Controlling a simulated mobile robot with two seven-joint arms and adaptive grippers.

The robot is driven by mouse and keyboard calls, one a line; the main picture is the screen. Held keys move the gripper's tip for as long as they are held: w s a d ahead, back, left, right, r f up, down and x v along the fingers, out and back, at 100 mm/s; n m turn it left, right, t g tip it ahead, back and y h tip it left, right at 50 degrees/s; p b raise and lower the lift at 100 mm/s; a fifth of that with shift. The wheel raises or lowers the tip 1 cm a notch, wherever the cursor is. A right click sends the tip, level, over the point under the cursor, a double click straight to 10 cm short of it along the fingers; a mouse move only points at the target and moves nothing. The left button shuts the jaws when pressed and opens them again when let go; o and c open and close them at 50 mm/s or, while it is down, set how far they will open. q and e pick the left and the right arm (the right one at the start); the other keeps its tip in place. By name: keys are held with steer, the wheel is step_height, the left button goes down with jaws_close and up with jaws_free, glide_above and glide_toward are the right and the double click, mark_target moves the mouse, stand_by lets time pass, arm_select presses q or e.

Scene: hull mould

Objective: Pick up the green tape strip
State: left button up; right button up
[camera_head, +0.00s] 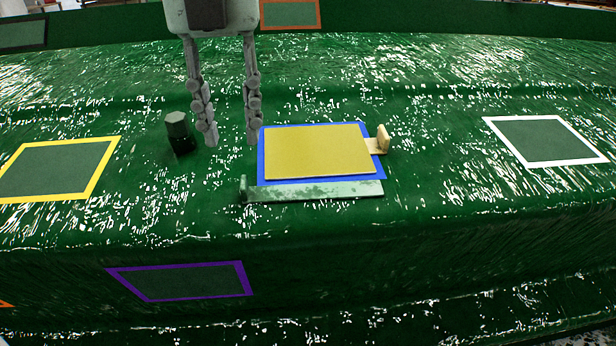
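The green tape strip (318,191) is a long, narrow, pale green piece lying along the front edge of the blue-bordered patch. A small dark green tab (244,188) stands up at its left end. My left gripper (232,142) reaches down from the top of the picture. Its two fingers are apart with nothing between them. The fingertips appear behind and slightly left of the strip's tab, apart from it; their height above the surface is hard to tell. My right gripper is not in view.
A yellow sheet (315,150) covers most of the blue frame (378,172); a tan tab (383,140) stands at its right. A dark cylinder (178,132) stands left of the fingers. Yellow (104,164), white (575,130) and purple (245,278) outlined squares lie on the glossy green mould.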

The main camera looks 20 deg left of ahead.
mark_target(243, 176)
arm_select(q)
steer(key=f, duration=0.6)
steer(key=shift+d+f+p, duration=0.2)
steer(key=shift+d+p, duration=0.1)
steer(key=shift+d, duration=0.1)
jaws_close()
